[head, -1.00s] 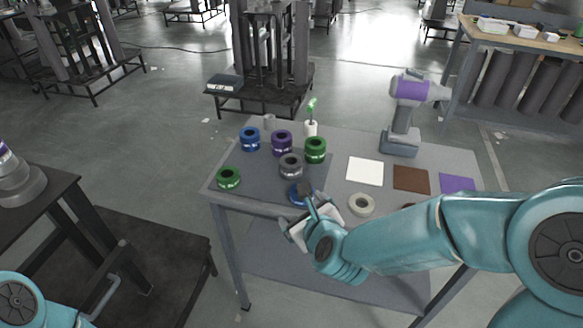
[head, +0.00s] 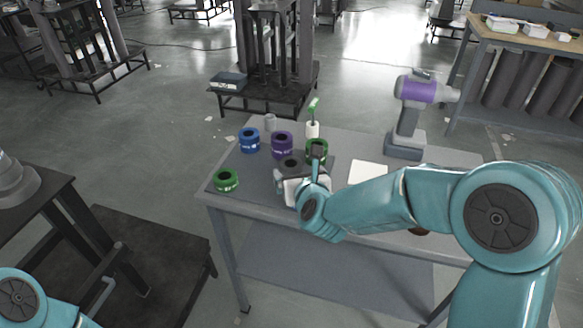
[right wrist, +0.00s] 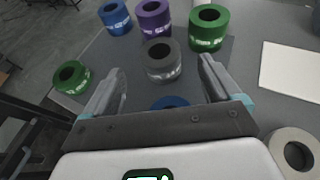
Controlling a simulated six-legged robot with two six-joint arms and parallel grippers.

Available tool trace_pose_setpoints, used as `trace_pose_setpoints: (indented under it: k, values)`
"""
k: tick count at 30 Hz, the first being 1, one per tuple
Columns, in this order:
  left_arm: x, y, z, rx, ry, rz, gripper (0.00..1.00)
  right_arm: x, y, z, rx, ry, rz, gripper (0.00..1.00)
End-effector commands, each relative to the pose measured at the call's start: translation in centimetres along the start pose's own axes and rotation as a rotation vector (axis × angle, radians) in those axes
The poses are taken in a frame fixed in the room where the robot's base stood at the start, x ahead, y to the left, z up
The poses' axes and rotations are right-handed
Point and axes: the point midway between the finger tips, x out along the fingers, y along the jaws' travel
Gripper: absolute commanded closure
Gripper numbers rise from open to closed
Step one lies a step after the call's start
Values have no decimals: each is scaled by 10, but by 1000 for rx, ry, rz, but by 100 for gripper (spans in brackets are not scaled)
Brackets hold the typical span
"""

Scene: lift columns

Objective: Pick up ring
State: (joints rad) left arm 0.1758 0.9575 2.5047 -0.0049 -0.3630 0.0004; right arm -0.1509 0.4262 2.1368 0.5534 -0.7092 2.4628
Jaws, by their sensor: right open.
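Several rings stand on a grey table (head: 216,204). In the right wrist view they are a grey ring (right wrist: 163,62), a blue ring (right wrist: 116,20), a purple ring (right wrist: 153,17), a green ring (right wrist: 208,30) and another green ring (right wrist: 72,78) at left. Another blue ring (right wrist: 168,102) shows partly under the gripper, and a pale ring (right wrist: 296,152) lies at lower right. My right gripper (right wrist: 162,72) is open and empty, its fingers spread to either side of the grey ring's near side. Whether they reach down around it I cannot tell. My left gripper is out of view.
A purple and grey drill (head: 410,112) stands at the table's back right. A white square (head: 367,171) lies right of the rings. A dark stand (head: 40,205) is at left.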

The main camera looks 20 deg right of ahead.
Motion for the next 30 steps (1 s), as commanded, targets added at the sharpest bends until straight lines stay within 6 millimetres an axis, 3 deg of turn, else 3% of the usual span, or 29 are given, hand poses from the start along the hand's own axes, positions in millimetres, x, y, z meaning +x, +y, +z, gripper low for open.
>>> trace_pose_setpoints:
  k: [5, 14, 22, 23, 29, 30]
  values:
    - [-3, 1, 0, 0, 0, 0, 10, 14, 0, 0, -2, 1, 1, 9]
    - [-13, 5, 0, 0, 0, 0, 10, 60, -2, 0, -2, 1, 1, 9]
    - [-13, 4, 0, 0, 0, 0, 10, 64, -1, -1, -2, 0, 1, 9]
    - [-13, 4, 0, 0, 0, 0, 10, 64, -1, -1, -2, 0, 1, 13]
    - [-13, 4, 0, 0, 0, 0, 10, 64, -1, -1, -2, 0, 1, 78]
    - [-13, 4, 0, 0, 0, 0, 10, 64, -1, 0, -2, -2, 1, 80]
